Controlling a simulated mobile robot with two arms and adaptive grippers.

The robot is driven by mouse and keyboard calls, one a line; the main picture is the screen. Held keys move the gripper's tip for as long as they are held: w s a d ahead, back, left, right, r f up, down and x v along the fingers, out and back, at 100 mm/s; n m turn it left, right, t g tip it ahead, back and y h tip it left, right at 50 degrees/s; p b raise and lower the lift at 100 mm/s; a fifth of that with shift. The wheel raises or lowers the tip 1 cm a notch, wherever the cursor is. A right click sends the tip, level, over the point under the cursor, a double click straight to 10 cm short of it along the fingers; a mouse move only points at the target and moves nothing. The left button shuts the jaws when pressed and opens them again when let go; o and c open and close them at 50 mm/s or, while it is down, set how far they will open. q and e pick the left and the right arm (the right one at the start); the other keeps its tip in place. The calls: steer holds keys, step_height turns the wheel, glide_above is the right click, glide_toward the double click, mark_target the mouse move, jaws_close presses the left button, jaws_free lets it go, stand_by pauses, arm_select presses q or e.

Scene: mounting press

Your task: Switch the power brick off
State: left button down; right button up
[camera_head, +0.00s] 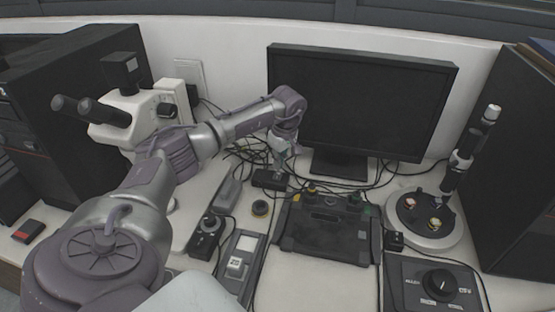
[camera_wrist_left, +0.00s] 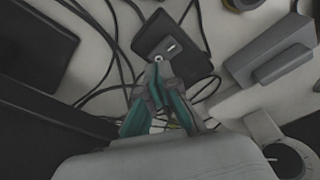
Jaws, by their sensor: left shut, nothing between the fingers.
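The power brick (camera_head: 270,179) is a small black box on the table behind the control unit, among cables. In the left wrist view the power brick (camera_wrist_left: 187,62) has a small light mark, perhaps its switch or light, on its top. My left gripper (camera_head: 281,160) is above the brick in the head view. In the left wrist view its shut fingertips (camera_wrist_left: 158,60) overlap the brick's lower left part, beside the mark. They hold nothing. I cannot tell whether they touch the brick. My right gripper is not in view.
A monitor (camera_head: 357,98) stands behind the brick, and loose black cables (camera_wrist_left: 98,40) run around it. A black control unit (camera_head: 328,235) lies in front. A microscope (camera_head: 130,118) stands left, and a round stand (camera_head: 424,226) right. Little table is clear.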

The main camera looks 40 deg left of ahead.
mark_target(279, 174)
arm_select(q)
steer(key=shift+r+p, duration=1.55)
steer(key=shift+r, duration=0.85)
steer(key=shift+f, duration=0.1)
